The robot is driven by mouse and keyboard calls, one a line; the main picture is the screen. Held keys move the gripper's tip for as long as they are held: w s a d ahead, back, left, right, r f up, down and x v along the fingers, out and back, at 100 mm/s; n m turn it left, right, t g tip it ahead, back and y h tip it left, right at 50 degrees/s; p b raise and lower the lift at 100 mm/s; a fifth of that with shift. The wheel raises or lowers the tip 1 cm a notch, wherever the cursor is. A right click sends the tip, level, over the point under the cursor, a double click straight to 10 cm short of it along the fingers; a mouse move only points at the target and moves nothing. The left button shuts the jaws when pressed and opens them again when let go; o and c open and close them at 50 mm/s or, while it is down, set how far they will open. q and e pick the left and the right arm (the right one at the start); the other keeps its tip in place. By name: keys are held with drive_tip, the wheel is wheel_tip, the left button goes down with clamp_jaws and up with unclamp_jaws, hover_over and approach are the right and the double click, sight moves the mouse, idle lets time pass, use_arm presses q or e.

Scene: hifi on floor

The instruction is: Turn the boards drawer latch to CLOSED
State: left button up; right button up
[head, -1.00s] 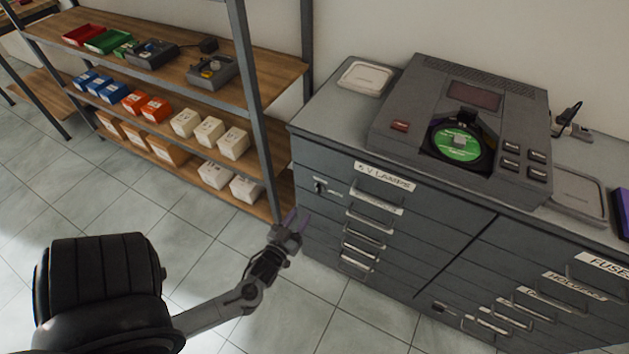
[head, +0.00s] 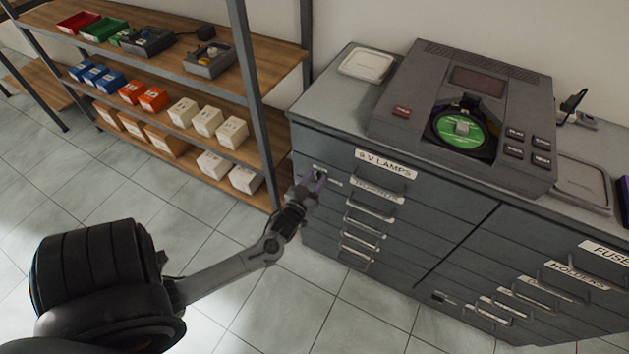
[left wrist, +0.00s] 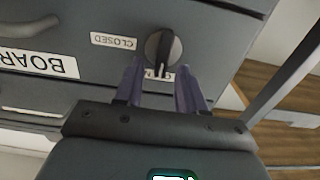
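The boards drawer latch (left wrist: 163,48) is a dark round knob with a raised grip bar, seen in the left wrist view. Its bar stands roughly upright in that picture, with a pale mark at the lower end. The CLOSED label (left wrist: 114,41) is beside the knob, upside down; another label below the knob is mostly hidden by my fingers. The BOARDS label (left wrist: 42,64) is partly cut off at the left. My left gripper (left wrist: 160,72) is open, its two purple fingers apart at the knob's lower edge; contact cannot be told. In the head view the gripper (head: 314,181) covers the latch.
The grey drawer cabinet (head: 335,138) carries a disc player (head: 430,75) and trays on top. Drawer handles (head: 370,215) stick out just right of my gripper. A shelf rack (head: 255,95) with small boxes stands close on the left. The floor in front is clear.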

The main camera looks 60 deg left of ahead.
use_arm(q)
clamp_jaws()
idle(0.4)
